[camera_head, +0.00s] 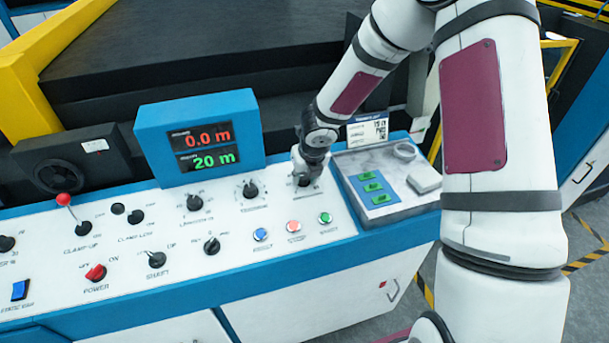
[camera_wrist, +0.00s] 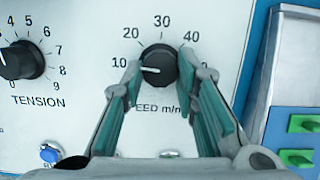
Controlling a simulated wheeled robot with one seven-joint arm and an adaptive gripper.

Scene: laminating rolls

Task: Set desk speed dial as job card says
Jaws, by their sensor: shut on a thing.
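The speed dial (camera_wrist: 160,60) is a black knob on the white panel, marked 10, 20, 30 and 40 around it, with "EED m/m" legible below. Its white pointer line points left, close to the 10 mark and slightly below it. My gripper (camera_wrist: 160,76) has its teal-padded fingers on the left and right sides of the knob, shut on it. In the head view my gripper (camera_head: 307,170) reaches down over the dial and mostly hides it. The job card (camera_head: 367,131) stands behind the grey tray; its print is too small to read.
Left of the dial is the tension knob (camera_wrist: 20,62), also in the head view (camera_head: 250,189). Blue, red and green buttons (camera_head: 293,226) sit in front. A display (camera_head: 200,137) reads 0.0 m and 20 m. The grey tray (camera_head: 345,165) adjoins the panel at right.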

